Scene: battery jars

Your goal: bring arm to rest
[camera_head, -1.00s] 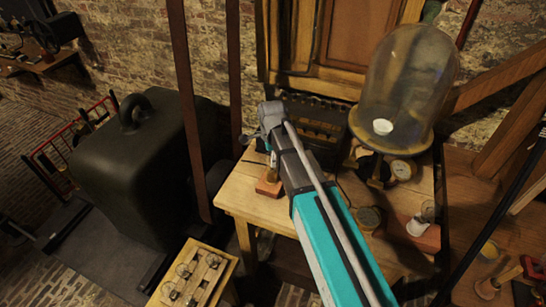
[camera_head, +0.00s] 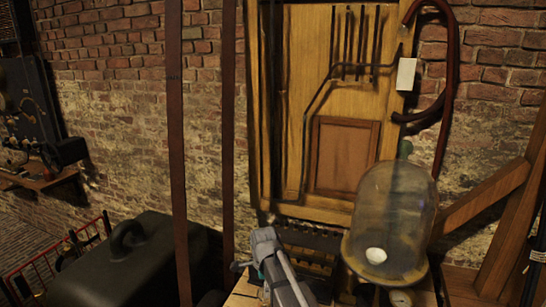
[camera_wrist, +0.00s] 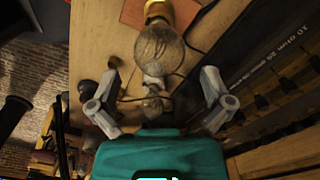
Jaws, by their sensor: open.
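My gripper (camera_wrist: 160,90) is open in the wrist view, its two grey fingers spread wide to the left and right. Nothing is held between them. A clear glass bulb with a brass base (camera_wrist: 158,42) shows just beyond the fingertips, over the wooden tabletop. A smaller glass piece (camera_wrist: 153,106) shows in the gap between the fingers; I cannot tell how far below them it is. In the head view, the end of my arm is low in the middle, over the table, and my fingers are hard to make out.
A glass bell jar (camera_head: 393,215) stands at the right, close to my arm. A dark slatted box (camera_head: 310,245) is behind my arm. A large dark case with a handle (camera_head: 125,270) is at the left. A wooden wall panel (camera_head: 300,100) and vertical straps (camera_head: 180,150) are behind.

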